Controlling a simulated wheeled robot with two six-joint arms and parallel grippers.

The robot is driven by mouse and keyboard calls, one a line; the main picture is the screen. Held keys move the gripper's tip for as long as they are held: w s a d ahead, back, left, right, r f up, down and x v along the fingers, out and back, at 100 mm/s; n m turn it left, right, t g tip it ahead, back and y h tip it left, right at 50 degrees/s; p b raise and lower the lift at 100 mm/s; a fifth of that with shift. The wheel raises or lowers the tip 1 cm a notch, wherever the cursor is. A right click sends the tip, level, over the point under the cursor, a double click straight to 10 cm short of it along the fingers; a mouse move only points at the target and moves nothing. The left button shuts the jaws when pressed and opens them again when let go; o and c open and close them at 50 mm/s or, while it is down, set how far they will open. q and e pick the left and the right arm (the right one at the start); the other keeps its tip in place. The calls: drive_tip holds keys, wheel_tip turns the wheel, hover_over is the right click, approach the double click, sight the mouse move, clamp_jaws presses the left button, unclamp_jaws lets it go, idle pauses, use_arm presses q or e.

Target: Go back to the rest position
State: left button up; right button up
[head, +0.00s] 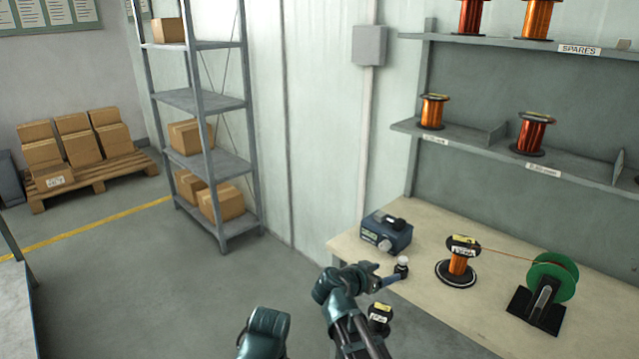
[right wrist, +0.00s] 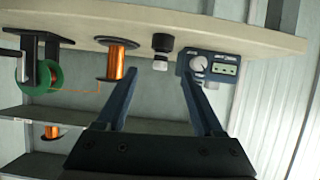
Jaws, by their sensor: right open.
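My right gripper (head: 392,279) is at the left end of the workbench, its blue fingers beside a small black-and-white knob-like piece (head: 402,266). In the right wrist view the gripper (right wrist: 158,76) has its fingers spread with nothing between them. That piece (right wrist: 161,50) shows beyond the fingers, apart from them in that view. My left gripper is not in view; only a dark arm part of mine shows at the bottom of the head view.
The workbench (head: 440,305) bears a blue meter box (head: 386,234), a copper spool (head: 459,262) and a green reel (head: 549,282) joined by wire. Another spool (head: 379,318) shows beside my right arm. Shelves with spools hang above. Open floor (head: 170,290) lies left.

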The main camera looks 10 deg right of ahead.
drive_tip(key=s+a+f+n+g+y, duration=0.45)
drive_tip(key=s+a+f+n, duration=0.2)
drive_tip(key=s+a, duration=0.35)
drive_tip(key=s+a+f+n+g+y, duration=0.5)
drive_tip(key=s+a+n, duration=0.35)
drive_tip(key=s, duration=0.35)
wheel_tip(320, 180, up, 11)
drive_tip(key=m+t+p, duration=0.1)
drive_tip(key=p, duration=1.1)
drive_tip(key=shift+w+r, duration=0.15)
drive_tip(key=shift+w, duration=0.2)
drive_tip(key=shift+h, duration=0.25)
